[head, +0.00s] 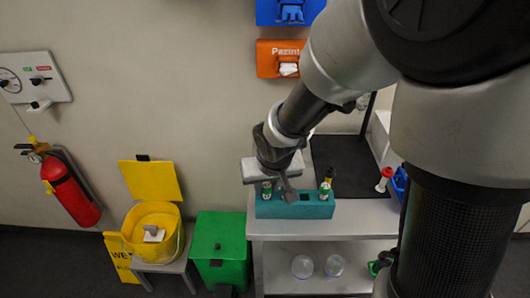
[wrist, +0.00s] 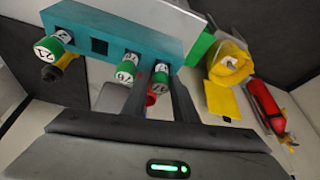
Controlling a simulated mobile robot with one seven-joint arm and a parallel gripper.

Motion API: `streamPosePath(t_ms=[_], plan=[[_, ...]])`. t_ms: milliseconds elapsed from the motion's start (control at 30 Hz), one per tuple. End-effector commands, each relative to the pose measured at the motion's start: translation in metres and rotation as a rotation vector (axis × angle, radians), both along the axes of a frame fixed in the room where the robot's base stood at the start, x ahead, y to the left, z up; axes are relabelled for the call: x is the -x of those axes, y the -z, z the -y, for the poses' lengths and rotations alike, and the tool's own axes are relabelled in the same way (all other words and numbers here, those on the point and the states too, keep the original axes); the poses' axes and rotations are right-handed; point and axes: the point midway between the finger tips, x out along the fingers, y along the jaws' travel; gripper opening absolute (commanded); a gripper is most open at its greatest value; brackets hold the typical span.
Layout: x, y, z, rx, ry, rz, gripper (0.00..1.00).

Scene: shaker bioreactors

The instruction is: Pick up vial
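A teal rack (head: 300,211) stands at the front left of the bench and also shows in the wrist view (wrist: 80,22). It holds vials with white, numbered tops and green bands. A vial marked 21 (wrist: 48,47) is at one end, beside an empty square slot. A vial marked 76 (wrist: 127,68) and another vial (wrist: 160,78) sit close together at the other end. In the head view, one vial (head: 326,187) shows right of my gripper and another (head: 266,190) left of it. My gripper (wrist: 157,92) is open at the rack, its fingertips near the close pair; contact is unclear.
The metal bench (head: 350,222) has a dark mat (head: 345,165) behind the rack. A red-topped item (head: 384,178) stands to the right. Left of the bench are a green bin (head: 220,250), an open yellow bucket (head: 150,225) and a fire extinguisher (head: 72,192).

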Motion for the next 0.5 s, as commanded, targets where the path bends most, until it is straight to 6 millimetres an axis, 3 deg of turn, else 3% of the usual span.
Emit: streamPosePath(t_ms=[267, 400, 500], plan=[[-0.0013, 0.0026, -0.0004, 0.0, -0.001, 0.001, 0.26], [-0.0013, 0.0025, -0.0003, 0.0, -0.001, 0.001, 0.02], [-0.0013, 0.0024, -0.0002, 0.0, -0.001, 0.001, 0.0]])
